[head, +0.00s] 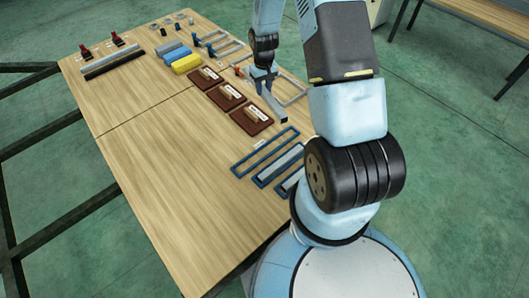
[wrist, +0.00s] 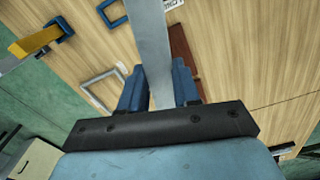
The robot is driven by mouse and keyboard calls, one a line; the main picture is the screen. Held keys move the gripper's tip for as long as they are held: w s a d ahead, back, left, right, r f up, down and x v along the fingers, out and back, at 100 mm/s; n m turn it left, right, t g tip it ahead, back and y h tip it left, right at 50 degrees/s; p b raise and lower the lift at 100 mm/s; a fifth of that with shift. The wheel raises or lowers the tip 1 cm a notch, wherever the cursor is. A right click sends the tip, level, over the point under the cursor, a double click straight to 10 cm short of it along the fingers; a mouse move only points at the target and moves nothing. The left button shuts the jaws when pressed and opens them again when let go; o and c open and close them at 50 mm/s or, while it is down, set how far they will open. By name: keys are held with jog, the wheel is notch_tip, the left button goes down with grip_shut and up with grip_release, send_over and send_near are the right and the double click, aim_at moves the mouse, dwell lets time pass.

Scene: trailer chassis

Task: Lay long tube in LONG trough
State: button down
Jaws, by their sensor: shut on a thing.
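My gripper (head: 263,82) is shut on a long grey tube (head: 274,106), held near the right side of the table beside the brown plates. In the wrist view, the tube (wrist: 149,35) runs up out of the picture from between the blue fingers of my gripper (wrist: 159,84); its far end is cut off. Several blue-rimmed long troughs lie at the table's near right. The upper trough (head: 244,161) looks empty and has a small white label beside it, too small to read. The middle trough (head: 262,184) holds a grey bar.
Three brown plates (head: 253,128) with labelled blocks lie left of my gripper. A yellow block (head: 187,63), blue blocks and grey frames (head: 292,91) are farther back. The table's left and near middle (head: 165,165) is clear.

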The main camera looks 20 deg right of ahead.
jog(key=s+d+f+n, duration=0.3)
jog(key=s+f+n, duration=0.4)
jog(key=s+n, duration=0.3)
jog(key=s+d+f+n, duration=0.4)
jog(key=s+f+n, duration=0.3)
jog(key=s+n, duration=0.35)
jog(key=w+a+f, duration=0.2)
jog(key=w+f, duration=0.1)
jog(key=w, duration=0.1)
jog(key=w+a+f, duration=0.6)
jog(key=w, duration=0.1)
jog(key=shift+w+a+f, duration=0.15)
jog(key=shift+w+f, duration=0.15)
jog(key=shift+f, duration=1.6)
jog(key=c, duration=0.8)
grip_release()
